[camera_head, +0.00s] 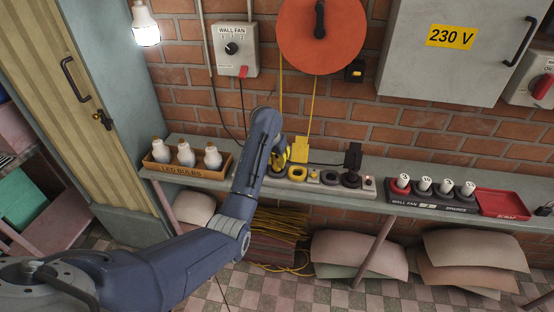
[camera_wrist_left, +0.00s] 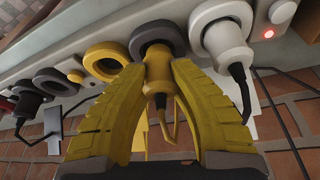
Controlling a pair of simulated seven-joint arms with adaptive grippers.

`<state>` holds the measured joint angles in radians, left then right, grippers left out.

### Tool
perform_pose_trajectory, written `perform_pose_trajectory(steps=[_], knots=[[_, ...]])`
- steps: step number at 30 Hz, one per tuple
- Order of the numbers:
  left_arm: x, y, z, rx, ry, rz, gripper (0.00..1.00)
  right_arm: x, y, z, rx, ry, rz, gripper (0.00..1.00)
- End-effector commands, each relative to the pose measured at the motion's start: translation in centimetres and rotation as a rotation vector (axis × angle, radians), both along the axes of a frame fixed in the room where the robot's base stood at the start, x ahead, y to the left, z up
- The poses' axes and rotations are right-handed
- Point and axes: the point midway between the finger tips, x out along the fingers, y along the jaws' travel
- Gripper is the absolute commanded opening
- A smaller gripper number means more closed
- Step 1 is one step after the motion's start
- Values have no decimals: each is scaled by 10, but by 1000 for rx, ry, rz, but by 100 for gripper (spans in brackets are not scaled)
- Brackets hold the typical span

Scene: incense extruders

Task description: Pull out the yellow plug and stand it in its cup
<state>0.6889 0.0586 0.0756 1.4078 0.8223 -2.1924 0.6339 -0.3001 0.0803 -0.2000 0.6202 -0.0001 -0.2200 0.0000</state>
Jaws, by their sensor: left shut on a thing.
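The yellow plug (camera_wrist_left: 158,88) is between the yellow fingers of my left gripper (camera_wrist_left: 160,72) in the left wrist view, with a yellow cord trailing from it. The gripper is shut on it. The plug's front meets a dark-ringed round socket (camera_wrist_left: 150,30); I cannot tell how deep it sits. In the head view my left gripper (camera_head: 282,160) is at the strip on the shelf, and the arm hides part of it. A yellow-ringed round opening (camera_head: 298,173) is just beside the gripper; it also shows in the left wrist view (camera_wrist_left: 92,55). My right gripper is out of view.
A white plug (camera_wrist_left: 226,38) with a black cord stands close beside the fingers. A yellow plate (camera_head: 300,148) is behind the strip. A black plug (camera_head: 351,178) is further right. The LED bulb box (camera_head: 215,172) is left, and a spares tray (camera_head: 430,208) is right.

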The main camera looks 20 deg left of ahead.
Motion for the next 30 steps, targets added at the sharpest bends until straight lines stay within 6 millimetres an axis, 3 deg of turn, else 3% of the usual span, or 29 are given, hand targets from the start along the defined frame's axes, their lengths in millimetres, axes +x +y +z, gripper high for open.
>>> perform_pose_trajectory(steps=[22,23,30], knots=[[0,0,-13,-1,0,0,0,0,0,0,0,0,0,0],[0,0,-13,-1,0,0,24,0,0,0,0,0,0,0],[0,0,-12,-1,0,0,48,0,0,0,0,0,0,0]])
